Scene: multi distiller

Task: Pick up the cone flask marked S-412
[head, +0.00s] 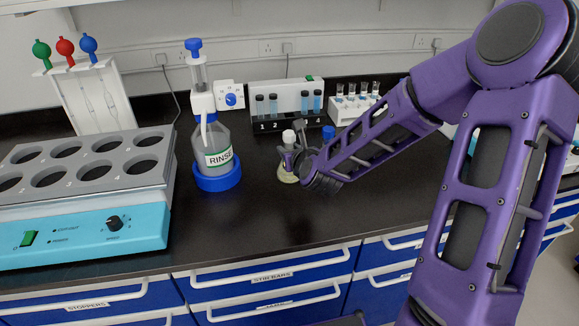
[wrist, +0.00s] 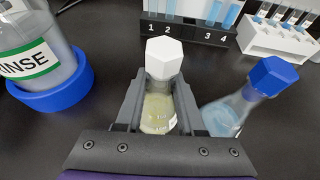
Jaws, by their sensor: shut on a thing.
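A cone flask (wrist: 158,113) with a white faceted stopper and pale yellow liquid is between the two fingers of my gripper (wrist: 160,100) in the wrist view. The fingers are shut on its sides. Small marks show on its glass, but I cannot read them as S-412. In the head view the flask (head: 287,174) is upright at the bench top, partly hidden by my gripper (head: 299,160). I cannot tell whether its base touches the bench. A second cone flask (wrist: 232,110) with a blue stopper and pale blue liquid stands just right of my gripper.
A RINSE bottle (head: 213,145) in a blue ring holder stands to the left. Behind are a numbered tube block (head: 287,97) and a white vial rack (head: 350,106). A grey multi-well heater (head: 90,170) fills the far left. The bench front (head: 265,225) is clear.

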